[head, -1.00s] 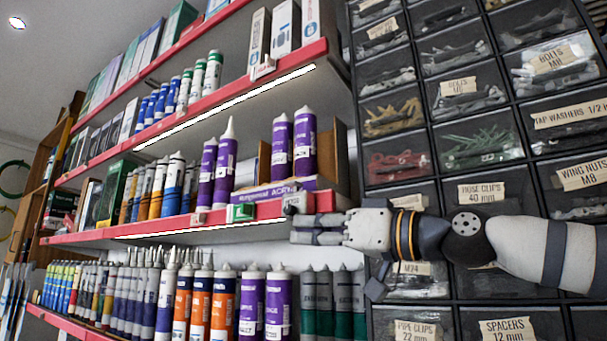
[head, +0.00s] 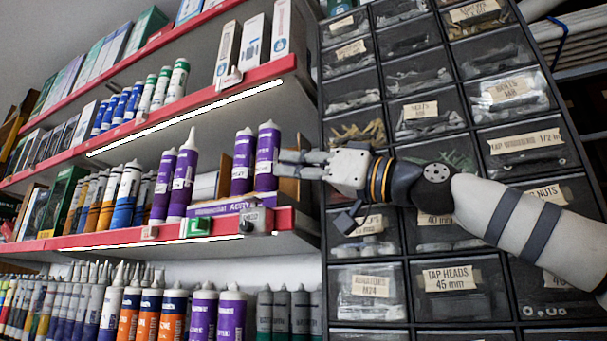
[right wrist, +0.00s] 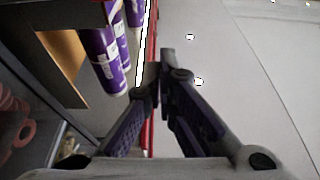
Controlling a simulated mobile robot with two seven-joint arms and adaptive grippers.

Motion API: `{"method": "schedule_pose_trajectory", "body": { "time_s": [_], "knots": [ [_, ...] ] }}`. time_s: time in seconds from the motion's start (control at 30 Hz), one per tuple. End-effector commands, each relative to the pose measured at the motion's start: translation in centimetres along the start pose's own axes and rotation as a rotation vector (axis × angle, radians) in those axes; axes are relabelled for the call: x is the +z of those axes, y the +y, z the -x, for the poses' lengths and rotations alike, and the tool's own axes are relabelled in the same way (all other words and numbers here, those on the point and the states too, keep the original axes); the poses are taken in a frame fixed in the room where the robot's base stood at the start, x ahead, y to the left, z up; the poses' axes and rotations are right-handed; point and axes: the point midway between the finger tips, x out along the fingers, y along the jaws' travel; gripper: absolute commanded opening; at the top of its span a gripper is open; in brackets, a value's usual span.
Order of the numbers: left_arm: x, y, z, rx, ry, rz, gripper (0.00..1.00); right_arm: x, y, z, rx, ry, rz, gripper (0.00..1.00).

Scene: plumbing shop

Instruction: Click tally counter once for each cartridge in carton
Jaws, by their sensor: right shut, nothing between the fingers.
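The carton (head: 232,207) stands on the middle red-edged shelf, purple and white in front with a brown cardboard side. Two purple cartridges, a left one (head: 242,165) and a right one (head: 267,160), stand up from it; the rest of its inside is hidden. A small grey device with a dial face, seemingly the tally counter (head: 256,220), sits on the shelf's front edge below the carton; its digits are unreadable. My right gripper (head: 281,165) is shut and empty, above and right of the counter, overlapping the carton's right side in view. The right wrist view shows its closed fingers (right wrist: 165,80) beside purple cartridges (right wrist: 103,50).
Two purple cartridges (head: 175,185) stand left of the carton. A green tag (head: 195,228) sits on the shelf edge (head: 110,238). A black drawer cabinet (head: 415,255) stands at the right, behind my right arm. Free space lies in front of the shelf.

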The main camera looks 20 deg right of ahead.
Motion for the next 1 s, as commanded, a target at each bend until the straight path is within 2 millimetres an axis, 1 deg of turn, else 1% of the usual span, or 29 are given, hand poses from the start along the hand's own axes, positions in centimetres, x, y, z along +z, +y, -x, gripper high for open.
{"method": "schedule_pose_trajectory", "body": {
  "time_s": [0.03, 0.1, 0.2, 0.27, 0.3, 0.33, 0.53, 0.7, 0.93, 1.0],
  "knots": [
    [0.2, 0.0, -0.3, 0.000, -0.010, 0.000, 0.00, 0.6, 0.2, -1.2, 0.001, -0.008, -0.003, 0.00],
    [0.3, 0.0, -0.4, -0.001, -0.015, 0.000, 0.00, 0.6, 0.2, -2.6, 0.001, -0.007, -0.004, 0.00],
    [0.4, 0.0, -0.5, -0.001, -0.018, 0.000, 0.00, 0.5, 0.2, -4.4, 0.002, -0.006, -0.003, 0.00],
    [0.4, 0.0, -0.5, -0.001, -0.018, 0.000, 0.00, 0.6, 0.2, -5.3, 0.001, -0.005, -0.003, 0.00],
    [0.2, 0.0, -0.2, 0.000, -0.007, 0.000, 0.00, 1.0, 0.2, -4.6, 0.002, -0.003, -0.001, 0.00],
    [0.1, 0.0, -0.1, 0.000, -0.003, 0.000, 0.00, 1.3, 0.1, -4.4, 0.001, -0.003, -0.001, 0.00],
    [-0.4, 0.0, 0.5, 0.001, 0.018, 0.000, 0.00, 3.2, 0.0, -3.6, 0.001, 0.002, 0.001, 0.00],
    [-0.4, 0.0, 0.5, 0.001, 0.019, 0.000, 0.00, 3.9, 0.1, -3.5, 0.002, 0.000, -0.001, 0.00],
    [-0.3, 0.0, 0.4, 0.001, 0.015, 0.000, 0.00, 4.1, 0.2, -3.6, 0.003, -0.002, -0.002, 0.00],
    [0.0, 0.0, 0.0, 0.000, 0.001, 0.000, 0.00, 4.7, 0.6, -4.0, 0.004, -0.007, -0.005, 0.00]
  ]
}}
